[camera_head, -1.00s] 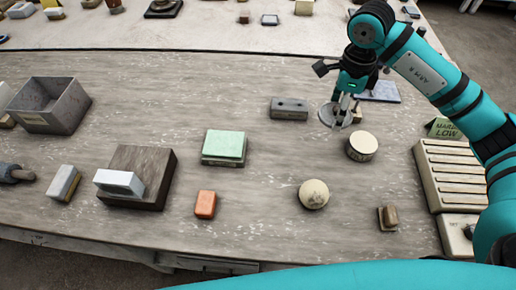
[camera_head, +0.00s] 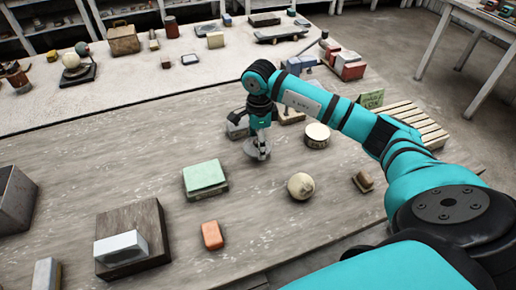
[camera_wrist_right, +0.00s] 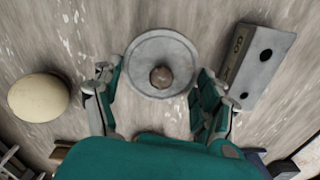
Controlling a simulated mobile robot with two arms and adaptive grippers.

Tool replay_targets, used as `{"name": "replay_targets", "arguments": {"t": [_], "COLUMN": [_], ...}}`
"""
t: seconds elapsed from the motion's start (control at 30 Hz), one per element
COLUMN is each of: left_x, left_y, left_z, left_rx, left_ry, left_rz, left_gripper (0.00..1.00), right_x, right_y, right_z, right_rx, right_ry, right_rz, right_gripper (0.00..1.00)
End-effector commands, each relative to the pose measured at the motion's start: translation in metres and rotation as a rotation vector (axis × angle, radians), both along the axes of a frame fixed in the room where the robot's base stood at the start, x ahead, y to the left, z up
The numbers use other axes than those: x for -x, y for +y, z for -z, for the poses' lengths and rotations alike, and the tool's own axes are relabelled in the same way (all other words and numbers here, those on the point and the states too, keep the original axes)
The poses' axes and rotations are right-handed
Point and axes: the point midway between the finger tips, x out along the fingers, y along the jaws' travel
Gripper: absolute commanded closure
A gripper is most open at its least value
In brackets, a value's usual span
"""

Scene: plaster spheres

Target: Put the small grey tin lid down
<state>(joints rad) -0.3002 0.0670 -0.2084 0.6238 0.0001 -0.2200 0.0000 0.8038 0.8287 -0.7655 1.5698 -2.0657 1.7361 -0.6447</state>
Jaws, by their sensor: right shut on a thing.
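The small grey tin lid (camera_head: 251,153) is a flat round disc with a brownish knob; in the right wrist view the lid (camera_wrist_right: 136,73) lies face-on between the fingers. My right gripper (camera_head: 260,148) points down and is shut on it; the gripper also shows in the right wrist view (camera_wrist_right: 156,88). The lid is low over the grey worn tabletop (camera_head: 150,165), and I cannot tell whether it touches it. My left gripper is in neither current view.
A green-topped block (camera_head: 205,178) and an orange block (camera_head: 212,235) are in front. Bare tabletop lies left of the lid.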

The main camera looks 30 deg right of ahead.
Motion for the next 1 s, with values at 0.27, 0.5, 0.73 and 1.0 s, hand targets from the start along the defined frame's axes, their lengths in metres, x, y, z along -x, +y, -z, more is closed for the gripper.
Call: {"name": "replay_targets", "arguments": {"t": [0.27, 0.5, 0.73, 1.0], "left_x": [0.000, 0.001, 0.001, 0.002], "left_y": [0.018, 0.018, 0.015, 0.009], "left_z": [-0.007, -0.006, -0.003, -0.003], "left_rx": [-0.021, -0.023, -0.018, -0.011], "left_ry": [0.000, 0.002, 0.003, 0.004], "left_rz": [-0.005, -0.006, -0.007, -0.003], "left_gripper": [0.60, 0.60, 0.60, 0.60], "right_x": [0.001, 0.000, 0.000, 0.000], "right_y": [0.001, 0.000, 0.000, 0.000], "right_z": [0.034, 0.035, 0.037, 0.037], "right_rx": [-0.001, 0.000, 0.000, 0.000], "right_ry": [0.002, 0.000, 0.000, 0.000], "right_rz": [0.000, 0.000, 0.000, 0.000], "right_gripper": [0.42, 0.42, 0.10, 0.02]}}
